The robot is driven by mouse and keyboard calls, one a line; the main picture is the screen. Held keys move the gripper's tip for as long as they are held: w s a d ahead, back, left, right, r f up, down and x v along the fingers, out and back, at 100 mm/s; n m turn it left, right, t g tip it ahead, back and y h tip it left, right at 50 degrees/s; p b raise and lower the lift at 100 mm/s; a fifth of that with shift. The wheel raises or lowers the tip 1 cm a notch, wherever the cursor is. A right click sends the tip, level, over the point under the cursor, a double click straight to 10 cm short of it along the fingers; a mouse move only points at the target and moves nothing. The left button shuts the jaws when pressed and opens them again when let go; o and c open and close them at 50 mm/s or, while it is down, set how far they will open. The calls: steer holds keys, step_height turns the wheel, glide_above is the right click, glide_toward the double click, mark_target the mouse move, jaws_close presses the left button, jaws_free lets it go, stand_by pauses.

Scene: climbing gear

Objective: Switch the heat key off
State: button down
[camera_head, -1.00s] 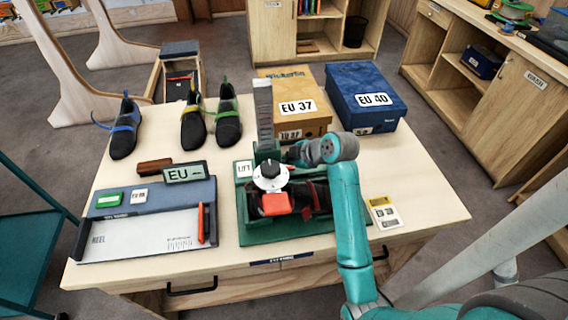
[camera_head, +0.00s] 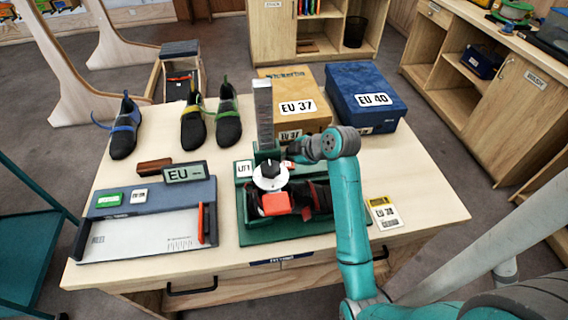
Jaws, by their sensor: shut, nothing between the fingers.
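A green stretching stand (camera_head: 300,231) sits near the table's front middle, with a dark red and black shoe (camera_head: 318,194) in it. At its left are a white dial with a black knob (camera_head: 270,170) and a bright red block (camera_head: 276,203). Which part is the heat key I cannot tell for certain. A white label reading LIFT (camera_head: 244,169) is left of the dial. My gripper (camera_head: 289,164) is small and partly hidden at the wrist's end, just right of the dial. It looks shut and empty; contact with the dial cannot be made out.
A grey upright column (camera_head: 264,115) rises behind the dial. Shoe boxes EU 37 (camera_head: 298,92) and EU 40 (camera_head: 368,97) stand behind my arm. A yellow-white card (camera_head: 383,212) lies right. The table's right side is mostly clear.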

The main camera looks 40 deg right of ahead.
mark_target(286, 165)
steer(key=shift+r, duration=2.75)
